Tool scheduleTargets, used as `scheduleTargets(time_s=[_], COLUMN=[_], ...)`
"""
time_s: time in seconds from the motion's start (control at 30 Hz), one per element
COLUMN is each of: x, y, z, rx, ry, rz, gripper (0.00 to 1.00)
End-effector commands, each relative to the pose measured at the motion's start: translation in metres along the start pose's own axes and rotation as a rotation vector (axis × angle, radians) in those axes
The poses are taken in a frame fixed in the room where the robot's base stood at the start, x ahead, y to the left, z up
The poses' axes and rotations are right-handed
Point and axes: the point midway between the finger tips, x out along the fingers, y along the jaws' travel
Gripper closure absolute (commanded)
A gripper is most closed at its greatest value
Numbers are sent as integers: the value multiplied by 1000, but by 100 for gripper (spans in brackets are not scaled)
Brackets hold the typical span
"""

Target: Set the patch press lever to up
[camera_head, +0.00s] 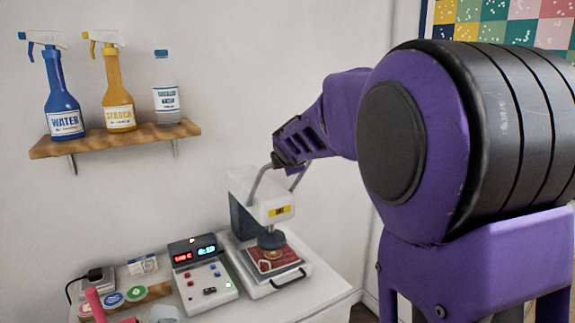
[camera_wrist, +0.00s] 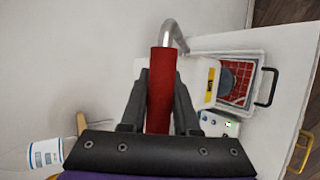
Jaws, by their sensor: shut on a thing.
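The white patch press (camera_head: 262,205) stands on the white cabinet top, and its upper body also shows in the wrist view (camera_wrist: 203,82). Its grey metal lever (camera_head: 257,182) rises from the sides of the press to above its top. The lever's red grip (camera_wrist: 162,85) fills the wrist view between my fingers. My gripper (camera_wrist: 161,78) is shut on this red grip. In the head view my gripper (camera_head: 283,158) is at the top of the lever and hides the grip. A round dark press head (camera_head: 271,240) hangs over a red patterned patch (camera_head: 272,257) on the press base.
A control box (camera_head: 203,275) with lit displays stands left of the press. A wooden shelf (camera_head: 115,140) on the wall holds two spray bottles and a clear bottle. Round patches (camera_head: 112,299) and a plug (camera_head: 97,276) lie at the left. The wall is close behind the press.

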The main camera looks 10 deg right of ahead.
Motion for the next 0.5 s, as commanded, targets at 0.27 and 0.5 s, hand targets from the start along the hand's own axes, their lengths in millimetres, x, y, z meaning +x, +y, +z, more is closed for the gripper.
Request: scheduleTargets(time_s=[0.27,0.5], x=[0,0], y=[-1,-1], z=[0,0], rx=[0,0], ry=[0,0], rz=[-2,-2], gripper=[100,49])
